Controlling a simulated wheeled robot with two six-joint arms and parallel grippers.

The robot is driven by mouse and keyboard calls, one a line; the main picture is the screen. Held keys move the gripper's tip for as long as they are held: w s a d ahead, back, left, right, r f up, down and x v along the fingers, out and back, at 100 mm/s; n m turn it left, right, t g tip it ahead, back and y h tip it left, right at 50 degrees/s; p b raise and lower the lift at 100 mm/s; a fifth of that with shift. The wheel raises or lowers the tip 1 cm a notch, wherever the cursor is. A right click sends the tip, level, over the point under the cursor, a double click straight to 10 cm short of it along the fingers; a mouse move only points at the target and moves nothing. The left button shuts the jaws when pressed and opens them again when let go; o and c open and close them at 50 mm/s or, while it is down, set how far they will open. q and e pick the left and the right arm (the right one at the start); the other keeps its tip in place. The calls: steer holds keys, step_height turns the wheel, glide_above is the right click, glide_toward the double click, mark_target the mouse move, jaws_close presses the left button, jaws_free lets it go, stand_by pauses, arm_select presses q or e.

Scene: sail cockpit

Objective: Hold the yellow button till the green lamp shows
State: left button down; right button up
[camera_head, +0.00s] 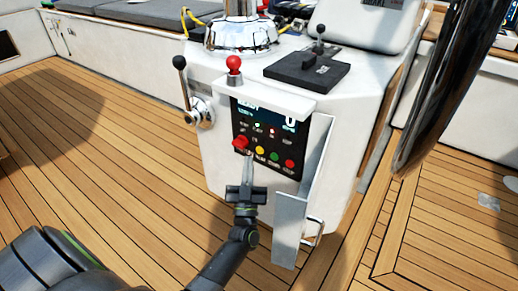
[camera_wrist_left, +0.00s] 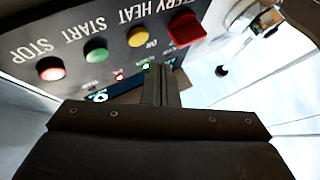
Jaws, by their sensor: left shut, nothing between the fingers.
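The yellow button (camera_head: 259,150) sits in the lower row of the dark panel, between a red switch and a green button. It also shows in the wrist view (camera_wrist_left: 138,37), where the picture is upside down. My left gripper (camera_head: 249,157) is shut and empty, its fingertips just below and left of the yellow button. In the wrist view the fingers (camera_wrist_left: 160,80) end beside the button, apart from it in the picture; contact cannot be confirmed. A small green lamp (camera_wrist_left: 146,66) glows on the panel, and a red lamp (camera_wrist_left: 119,76) glows beside it. My right gripper is out of view.
The red switch (camera_head: 241,142), green button (camera_head: 274,156) and red button (camera_head: 290,163) are close neighbours. An open panel cover (camera_head: 291,220) stands at the right. A black-knobbed lever (camera_head: 180,63) is at the left. The wooden deck (camera_head: 90,160) is clear.

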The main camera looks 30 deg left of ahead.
arm_select(q)
steer(key=shift+s+a+p, duration=0.15)
steer(key=shift+s+p, duration=0.35)
steer(key=shift+s, duration=1.1)
steer(key=shift+r, duration=0.1)
